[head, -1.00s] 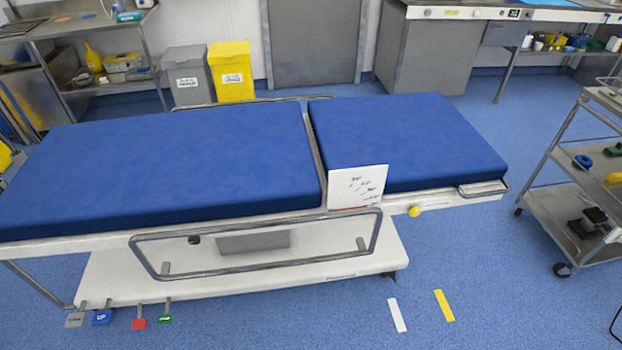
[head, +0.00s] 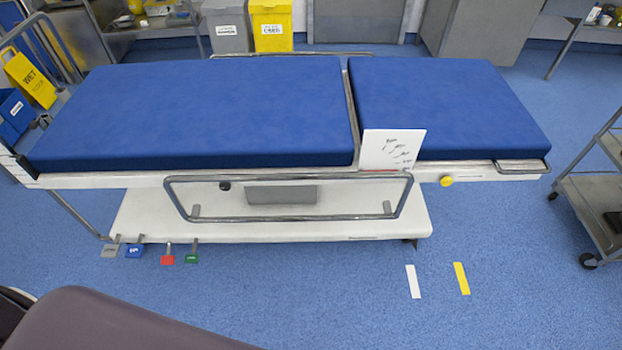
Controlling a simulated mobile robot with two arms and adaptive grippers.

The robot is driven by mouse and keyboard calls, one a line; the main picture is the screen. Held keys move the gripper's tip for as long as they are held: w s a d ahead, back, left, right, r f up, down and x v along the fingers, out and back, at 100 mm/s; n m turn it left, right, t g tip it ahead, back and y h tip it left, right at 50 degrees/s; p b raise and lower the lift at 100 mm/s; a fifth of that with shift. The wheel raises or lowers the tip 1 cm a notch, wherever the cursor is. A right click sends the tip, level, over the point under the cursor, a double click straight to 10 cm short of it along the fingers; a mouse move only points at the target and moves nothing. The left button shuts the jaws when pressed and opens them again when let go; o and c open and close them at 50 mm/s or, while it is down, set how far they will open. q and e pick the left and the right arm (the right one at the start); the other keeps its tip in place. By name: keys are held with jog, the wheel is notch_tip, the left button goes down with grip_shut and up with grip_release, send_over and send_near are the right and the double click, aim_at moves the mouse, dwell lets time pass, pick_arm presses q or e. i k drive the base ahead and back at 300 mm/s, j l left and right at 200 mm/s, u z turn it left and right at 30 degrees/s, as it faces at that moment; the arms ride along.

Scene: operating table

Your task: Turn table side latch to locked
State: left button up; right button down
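The operating table has a blue padded top (head: 200,110) in two sections and a pale frame with a base below. A small yellow knob (head: 446,181) sits on the table's near side, right of the white card (head: 390,150). A small black knob (head: 224,185) shows on the near side behind the grey side rail (head: 290,219). I cannot tell from the picture which of these is the side latch, or how it is set. Neither gripper is in view.
Several coloured pedals, one of them red (head: 167,260), stick out at the base's lower left. A metal trolley (head: 595,205) stands at the right. A yellow wet-floor sign (head: 32,78) stands at the far left.

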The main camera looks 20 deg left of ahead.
aim_at(224, 185)
jog(key=u, duration=1.15)
